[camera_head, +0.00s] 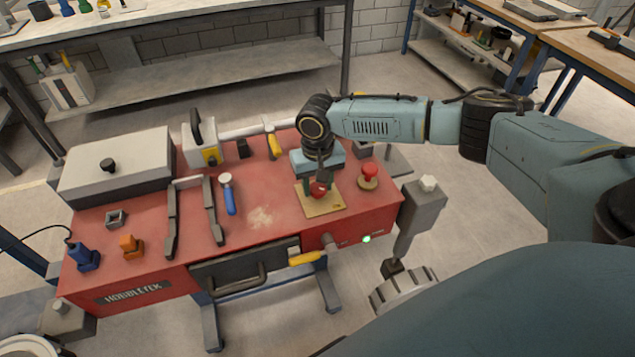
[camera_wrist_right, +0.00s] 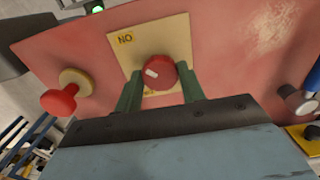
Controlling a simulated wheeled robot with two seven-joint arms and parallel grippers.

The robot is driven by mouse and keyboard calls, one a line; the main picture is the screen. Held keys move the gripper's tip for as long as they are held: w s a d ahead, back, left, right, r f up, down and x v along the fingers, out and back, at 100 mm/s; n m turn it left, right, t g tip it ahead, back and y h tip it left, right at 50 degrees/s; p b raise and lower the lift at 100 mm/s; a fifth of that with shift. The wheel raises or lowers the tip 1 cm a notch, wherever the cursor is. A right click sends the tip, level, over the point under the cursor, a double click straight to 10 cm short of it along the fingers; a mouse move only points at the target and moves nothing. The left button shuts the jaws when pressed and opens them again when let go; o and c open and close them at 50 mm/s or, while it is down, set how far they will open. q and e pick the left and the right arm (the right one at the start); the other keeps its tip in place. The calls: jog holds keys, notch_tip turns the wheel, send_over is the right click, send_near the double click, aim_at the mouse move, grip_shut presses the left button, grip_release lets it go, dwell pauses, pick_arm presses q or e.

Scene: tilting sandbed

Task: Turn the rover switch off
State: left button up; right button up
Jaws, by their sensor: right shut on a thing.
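The rover switch is a round red knob (camera_head: 319,190) on a tan plate (camera_head: 325,208) near the right end of the red bench. In the right wrist view the red knob (camera_wrist_right: 160,70) carries a short white mark on its left part. An ON label (camera_wrist_right: 125,38) sits on the plate's upper left there; another label below the knob is mostly hidden. My right gripper (camera_wrist_right: 158,80) has its green fingers on both sides of the knob and is shut on it. In the head view the right gripper (camera_head: 320,184) points down over the plate. My left gripper is out of view.
A red mushroom button (camera_head: 369,172) stands just right of the plate. A grey box (camera_head: 118,170) fills the far left corner. A green lamp (camera_head: 366,239) glows on the front face.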

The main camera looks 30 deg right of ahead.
jog(key=shift+r+n+p, duration=0.25)
jog(key=shift+n+p, duration=1.15)
jog(key=shift+p, duration=1.1)
jog(key=n+p, duration=0.1)
jog(key=n, duration=0.1)
jog(key=shift+f+n+p, duration=0.1)
jog(key=shift+n+p, duration=0.2)
jog(key=shift+p, duration=0.1)
jog(key=n+p, duration=0.1)
jog(key=n, duration=0.1)
jog(key=shift+n, duration=0.4)
jog(key=n, duration=0.2)
jog(key=shift+n+p, duration=0.35)
jog(key=shift+n, duration=0.05)
jog(key=n, duration=0.3)
jog(key=shift+w, duration=0.1)
jog(key=shift+f+n+p, duration=0.1)
jog(key=shift+n+p, duration=0.2)
jog(key=shift+n, duration=1.6)
jog(key=o, duration=1)
jog(key=shift+c, duration=0.2)
